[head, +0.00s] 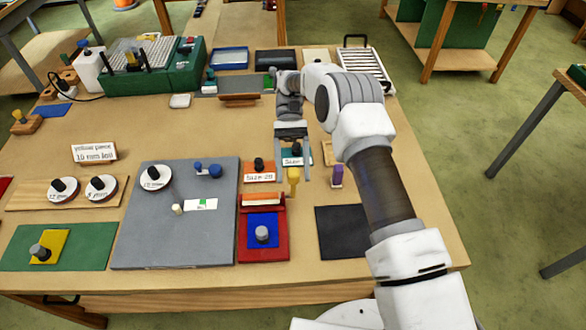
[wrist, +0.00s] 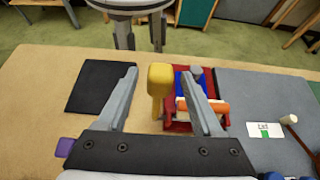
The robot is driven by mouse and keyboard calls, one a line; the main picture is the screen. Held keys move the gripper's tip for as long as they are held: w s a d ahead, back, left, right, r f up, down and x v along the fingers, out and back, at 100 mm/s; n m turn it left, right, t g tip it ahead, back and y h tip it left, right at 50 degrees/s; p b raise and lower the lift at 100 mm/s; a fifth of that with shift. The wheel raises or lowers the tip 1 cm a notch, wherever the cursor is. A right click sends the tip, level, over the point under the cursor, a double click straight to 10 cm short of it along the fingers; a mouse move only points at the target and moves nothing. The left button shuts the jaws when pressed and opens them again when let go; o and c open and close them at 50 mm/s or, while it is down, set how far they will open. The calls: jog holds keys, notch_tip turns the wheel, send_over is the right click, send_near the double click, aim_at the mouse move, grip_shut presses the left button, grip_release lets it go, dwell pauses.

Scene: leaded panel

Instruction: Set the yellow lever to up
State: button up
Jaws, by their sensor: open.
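The yellow lever (head: 293,176) stands at the right rear corner of a red fixture (head: 245,250), its thick knob above a thinner stem. I cannot tell whether it is set up or down. My gripper (head: 292,160) points down over it with jaws apart. In the wrist view, the lever (wrist: 158,78) shows between the two open fingers (wrist: 160,72), nearer the right one in the lower part. I see no clear contact. The red fixture (wrist: 177,127) is partly hidden behind the right finger in that view.
The red fixture carries an orange bar (head: 262,199) and a blue plate (head: 263,222) with a grey knob. A purple block (head: 337,176) stands right of the lever. A black mat (head: 340,235) lies in front, a grey board (head: 140,235) to the left.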

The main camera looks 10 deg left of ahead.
notch_tip(320, 180, up, 5)
jog(key=p, duration=0.4)
jog(key=shift+f, duration=0.2)
jog(key=d+r+b, duration=0.3)
jog(key=d+r, duration=0.3)
jog(key=d, duration=0.5)
jog(key=shift+s+d, duration=0.3)
jog(key=shift+d, duration=0.05)
